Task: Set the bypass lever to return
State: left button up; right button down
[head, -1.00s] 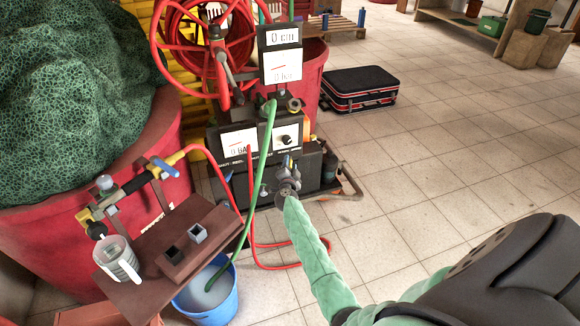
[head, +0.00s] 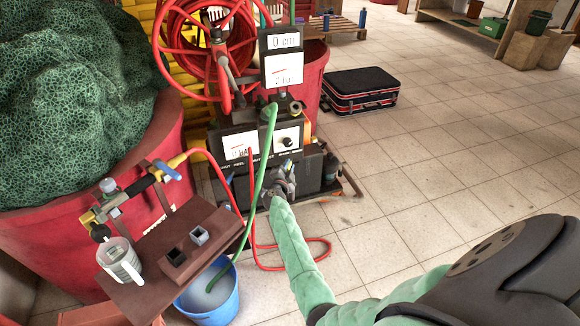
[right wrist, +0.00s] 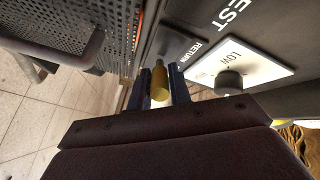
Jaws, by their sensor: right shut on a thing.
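My right gripper (head: 287,170) is at the lower front of the dark machine (head: 310,168). In the right wrist view, my right gripper (right wrist: 160,88) has its two dark blue fingers shut on a yellow-tipped lever (right wrist: 160,80). The lever stands beside a dark plate marked RETURN (right wrist: 181,46). The gripper hides the lever in the head view, and the far end of its travel cannot be told. My left gripper is not in view.
A black knob (right wrist: 229,82) on a white plate marked LOW is close to the fingers. A green hose (head: 262,165) hangs in front of the machine into a blue bucket (head: 232,298). A brown stand (head: 160,290) is at left.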

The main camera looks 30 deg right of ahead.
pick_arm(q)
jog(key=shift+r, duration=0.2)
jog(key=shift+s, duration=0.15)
pick_arm(e)
jog(key=c, duration=1.3)
grip_release()
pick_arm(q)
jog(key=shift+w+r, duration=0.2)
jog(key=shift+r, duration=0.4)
pick_arm(e)
jog(key=v, duration=0.8)
jog(key=shift+w, duration=0.15)
jog(key=shift+f, duration=0.1)
